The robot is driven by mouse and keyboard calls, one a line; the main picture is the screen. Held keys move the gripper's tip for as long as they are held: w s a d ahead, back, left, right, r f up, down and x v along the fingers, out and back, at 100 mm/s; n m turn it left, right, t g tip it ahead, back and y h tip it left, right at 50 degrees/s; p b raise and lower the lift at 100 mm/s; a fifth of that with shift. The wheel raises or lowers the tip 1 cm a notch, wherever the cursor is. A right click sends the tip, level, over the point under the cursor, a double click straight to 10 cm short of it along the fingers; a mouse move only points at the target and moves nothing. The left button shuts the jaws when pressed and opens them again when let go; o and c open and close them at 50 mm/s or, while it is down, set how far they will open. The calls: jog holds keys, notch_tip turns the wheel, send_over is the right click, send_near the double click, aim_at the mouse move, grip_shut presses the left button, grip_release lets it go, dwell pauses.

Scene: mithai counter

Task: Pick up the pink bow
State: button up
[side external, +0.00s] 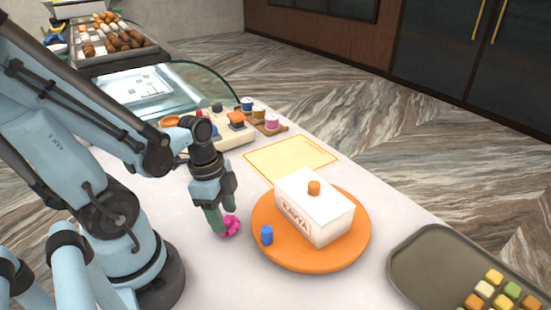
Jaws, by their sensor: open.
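The pink bow (231,226) lies on the white counter, just left of the orange round board. My gripper (222,221) points down right over the bow, with its greenish fingers low beside it. The jaws are open. The fingers hide the left part of the bow, and I cannot tell whether they touch it.
A yellow sheet (291,159), ribbon spools (271,121) and a sweets tray (420,258) are nearby.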

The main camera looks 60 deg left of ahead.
jog(key=shift+f, duration=0.6)
jog(key=shift+d, duration=0.1)
jog(key=shift+c, duration=0.3)
grip_shut()
